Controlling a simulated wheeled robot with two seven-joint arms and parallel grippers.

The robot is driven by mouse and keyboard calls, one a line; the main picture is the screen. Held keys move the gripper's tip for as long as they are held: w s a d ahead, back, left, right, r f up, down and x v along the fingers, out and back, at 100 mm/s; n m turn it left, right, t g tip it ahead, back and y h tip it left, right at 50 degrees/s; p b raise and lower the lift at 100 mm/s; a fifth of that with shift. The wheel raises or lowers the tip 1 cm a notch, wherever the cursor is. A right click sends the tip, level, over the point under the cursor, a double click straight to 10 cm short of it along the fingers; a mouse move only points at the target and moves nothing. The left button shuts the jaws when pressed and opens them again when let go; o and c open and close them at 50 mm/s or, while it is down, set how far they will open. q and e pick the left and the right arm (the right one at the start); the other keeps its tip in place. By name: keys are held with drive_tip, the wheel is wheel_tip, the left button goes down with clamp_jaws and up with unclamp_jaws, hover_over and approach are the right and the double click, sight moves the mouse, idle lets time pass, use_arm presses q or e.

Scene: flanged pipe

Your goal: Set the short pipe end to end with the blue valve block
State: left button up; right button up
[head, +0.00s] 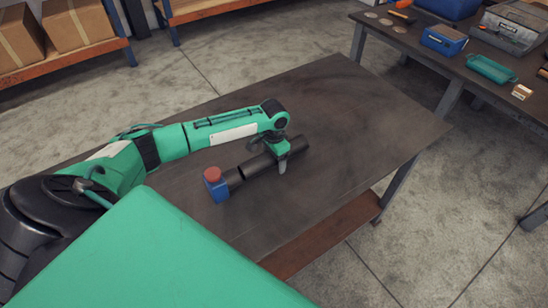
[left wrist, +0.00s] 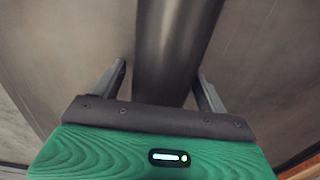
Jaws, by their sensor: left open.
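The blue valve block (head: 216,189) stands on the dark table with a red cap (head: 212,174) on top and a short dark stub (head: 233,177) pointing right. The dark short pipe (head: 257,166) lies on the table roughly in line with this stub, its near end very close to it. I cannot tell whether the two ends touch. My left gripper (head: 282,165) is over the pipe's far part, pointing down. In the left wrist view the pipe (left wrist: 172,45) runs between the two fingers, which are open with space on both sides. My right gripper is not in view.
The table (head: 345,100) is clear around the pipe and block. Shelves with cardboard boxes (head: 75,28) stand at the upper left.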

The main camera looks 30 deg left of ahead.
use_arm(q)
wheel_tip(320, 180, up, 12)
drive_tip(key=shift+r+b, duration=0.15)
drive_tip(key=shift+b, duration=0.95)
